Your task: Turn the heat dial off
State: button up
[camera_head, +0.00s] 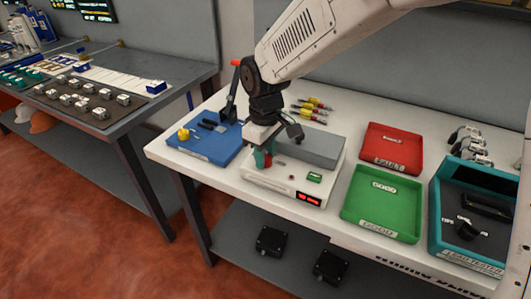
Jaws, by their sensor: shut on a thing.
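A white heater unit (283,189) with a grey block on top (312,148) stands in the middle of the white bench. Its sloped front panel carries a lit red display (309,198), a green switch (315,177) and a small dark red spot. My gripper (263,160) points down at the left part of this panel and is shut on what appears to be the heat dial. Red and teal show at the fingertips. The dial itself is mostly hidden by the gripper, so its setting cannot be read.
A blue fixture (205,148) with a red-handled lever stands just left. A red tray (391,147) and a green tray (381,207) lie to the right, then a teal lead tester box (466,212). Several red-and-yellow parts (313,108) lie behind the heater unit.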

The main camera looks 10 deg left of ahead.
jog(key=n, duration=0.5)
jog(key=shift+n, duration=2.5)
jog(key=o, duration=1)
jog(key=shift+c, duration=0.2)
notch_tip(320, 180, up, 8)
jog(key=shift+f, duration=0.1)
